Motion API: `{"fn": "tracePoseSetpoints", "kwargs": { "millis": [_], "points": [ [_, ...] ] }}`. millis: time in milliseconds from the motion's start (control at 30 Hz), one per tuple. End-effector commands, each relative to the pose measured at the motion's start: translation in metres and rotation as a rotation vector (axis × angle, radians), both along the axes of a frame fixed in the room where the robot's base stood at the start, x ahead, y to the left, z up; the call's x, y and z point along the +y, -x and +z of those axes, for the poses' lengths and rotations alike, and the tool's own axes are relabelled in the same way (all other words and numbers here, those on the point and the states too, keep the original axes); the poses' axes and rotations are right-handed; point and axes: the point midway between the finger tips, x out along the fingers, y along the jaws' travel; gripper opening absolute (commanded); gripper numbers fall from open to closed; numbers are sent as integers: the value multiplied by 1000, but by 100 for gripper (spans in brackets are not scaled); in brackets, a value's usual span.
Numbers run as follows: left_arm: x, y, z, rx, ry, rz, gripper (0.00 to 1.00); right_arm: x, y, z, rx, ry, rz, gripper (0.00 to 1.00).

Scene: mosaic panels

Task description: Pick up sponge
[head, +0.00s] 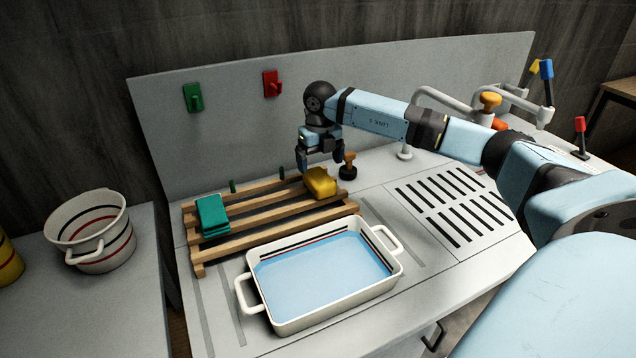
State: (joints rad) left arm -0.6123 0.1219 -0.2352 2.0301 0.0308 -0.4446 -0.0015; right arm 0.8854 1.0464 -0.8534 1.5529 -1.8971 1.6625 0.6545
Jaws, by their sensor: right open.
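A yellow sponge (321,183) lies on the right part of a wooden slatted rack (272,211). A teal block (212,216), which may be another sponge, lies on the rack's left end. My right gripper (320,165) is open and points down just above and behind the yellow sponge, with its fingers apart. I cannot tell whether a fingertip touches the sponge. My left gripper is not in view.
A white basin (262,305) of blue water stands in front of the rack. A small brown-topped plunger-like item (348,166) stands right of my gripper. A drainboard (452,205) and faucet (448,103) are further right. A striped bucket (92,232) stands left.

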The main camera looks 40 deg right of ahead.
Motion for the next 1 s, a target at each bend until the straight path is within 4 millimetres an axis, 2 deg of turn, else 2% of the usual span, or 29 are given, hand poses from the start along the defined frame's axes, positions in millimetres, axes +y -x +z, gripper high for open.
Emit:
{"fn": "tracePoseSetpoints", "kwargs": {
  "millis": [267, 600, 833, 1000],
  "points": [
    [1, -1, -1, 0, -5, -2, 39, 0, 0, -18, 0, 0, 0, 94],
    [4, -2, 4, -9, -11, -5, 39, -2, -4, -63, 1, 0, 0, 94],
    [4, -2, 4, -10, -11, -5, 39, -2, -4, -65, -1, -1, 0, 94],
    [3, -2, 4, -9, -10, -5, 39, -2, -4, -65, -1, -1, 1, 55]
  ]
}}
